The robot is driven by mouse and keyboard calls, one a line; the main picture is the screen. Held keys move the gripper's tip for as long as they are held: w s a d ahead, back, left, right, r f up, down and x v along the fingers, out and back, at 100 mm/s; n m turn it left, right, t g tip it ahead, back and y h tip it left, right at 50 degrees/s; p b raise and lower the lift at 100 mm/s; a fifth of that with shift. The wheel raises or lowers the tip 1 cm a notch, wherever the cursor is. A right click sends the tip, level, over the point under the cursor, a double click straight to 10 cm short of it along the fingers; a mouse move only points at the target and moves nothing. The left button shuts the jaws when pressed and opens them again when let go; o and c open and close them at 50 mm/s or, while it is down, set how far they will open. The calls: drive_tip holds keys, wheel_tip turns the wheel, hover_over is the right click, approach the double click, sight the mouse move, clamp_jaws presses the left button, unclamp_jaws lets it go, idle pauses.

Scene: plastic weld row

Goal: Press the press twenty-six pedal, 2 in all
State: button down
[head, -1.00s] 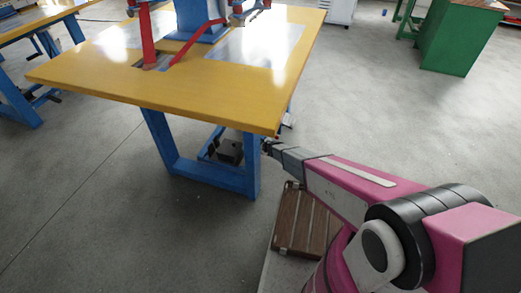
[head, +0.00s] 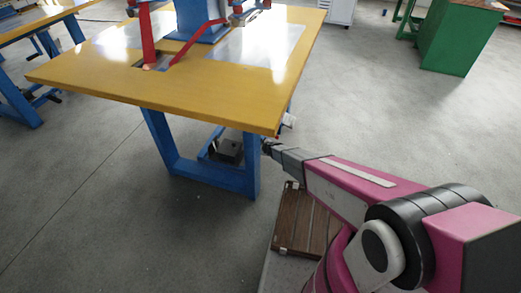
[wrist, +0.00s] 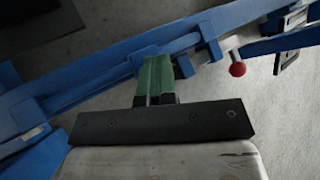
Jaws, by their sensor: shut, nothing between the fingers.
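The press (head: 200,18) is blue with red arms and stands on a yellow-topped table (head: 180,95). A dark box-like pedal (head: 229,150) sits low between the blue legs under the table. My gripper (head: 268,146) is just right of the near blue leg, low beside the table. In the wrist view my gripper (wrist: 154,66) is shut and empty, its green fingers together in front of a blue bar (wrist: 100,82). I cannot tell whether they touch the bar. A dark flat shape (wrist: 35,22) at the upper left may be the pedal.
A red ball knob (wrist: 237,69) is right of the fingers. Another yellow table (head: 30,22) stands at left, a green cabinet (head: 458,40) at right. Floor in front is clear.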

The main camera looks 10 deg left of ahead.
drive_tip(key=shift+a+f, duration=0.1)
drive_tip(key=shift+f, duration=0.8)
idle(0.5)
drive_tip(key=shift+r, duration=0.1)
drive_tip(key=shift+d+r, duration=0.25)
drive_tip(key=shift+r, duration=1.1)
drive_tip(key=shift+d+r, duration=0.25)
drive_tip(key=shift+r, duration=0.95)
drive_tip(key=shift+d+r, duration=0.25)
drive_tip(key=shift+r, duration=0.95)
